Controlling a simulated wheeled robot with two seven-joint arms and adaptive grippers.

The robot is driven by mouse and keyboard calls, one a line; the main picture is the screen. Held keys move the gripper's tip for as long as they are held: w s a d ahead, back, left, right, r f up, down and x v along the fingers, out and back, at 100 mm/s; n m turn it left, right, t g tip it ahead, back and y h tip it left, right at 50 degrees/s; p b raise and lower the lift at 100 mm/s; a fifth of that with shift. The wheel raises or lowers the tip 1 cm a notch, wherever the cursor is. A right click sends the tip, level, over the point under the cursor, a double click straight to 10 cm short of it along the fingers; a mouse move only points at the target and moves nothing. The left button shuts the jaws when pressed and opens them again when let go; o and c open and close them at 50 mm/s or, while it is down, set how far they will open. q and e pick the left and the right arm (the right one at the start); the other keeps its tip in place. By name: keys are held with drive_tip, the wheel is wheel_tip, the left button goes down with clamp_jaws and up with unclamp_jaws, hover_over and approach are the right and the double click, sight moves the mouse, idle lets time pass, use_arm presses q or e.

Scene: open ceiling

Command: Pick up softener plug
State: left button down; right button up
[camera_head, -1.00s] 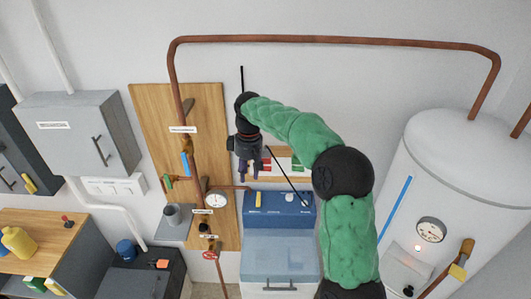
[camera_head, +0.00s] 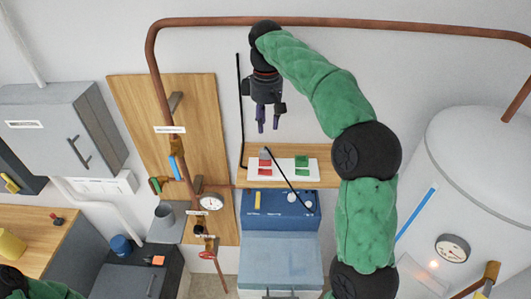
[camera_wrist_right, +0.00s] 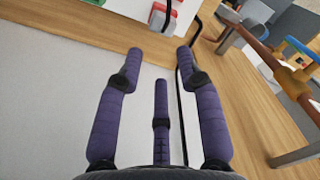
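A small grey plug (camera_head: 264,153) with a black cable stands at the red socket (camera_head: 264,170) on a white board on the wooden shelf. I take it to be the softener plug. In the right wrist view the grey plug (camera_wrist_right: 163,9) shows at the top edge, partly cut off, with red parts around it. My right gripper (camera_head: 268,128) hangs fingers-down above the shelf, over the plug and apart from it. Its purple fingers are spread and empty, as the right wrist view (camera_wrist_right: 160,58) shows.
A green socket (camera_head: 302,168) sits beside the red one. The blue softener unit (camera_head: 282,205) stands below the shelf (camera_head: 330,178). A copper pipe (camera_head: 320,24) runs above my right arm. A wooden panel with a gauge (camera_head: 211,202) is left, a white tank (camera_head: 480,170) right.

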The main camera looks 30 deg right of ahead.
sight(265, 147)
wheel_tip(265, 147, down, 2)
drive_tip(key=shift+s+f, duration=0.1)
drive_tip(key=shift+f, duration=0.5)
drive_tip(key=f, duration=0.4)
drive_tip(key=shift+a, duration=0.25)
drive_tip(key=shift+d+f, duration=0.1)
drive_tip(key=shift+f, duration=0.25)
drive_tip(key=shift+c, duration=0.3)
clamp_jaws()
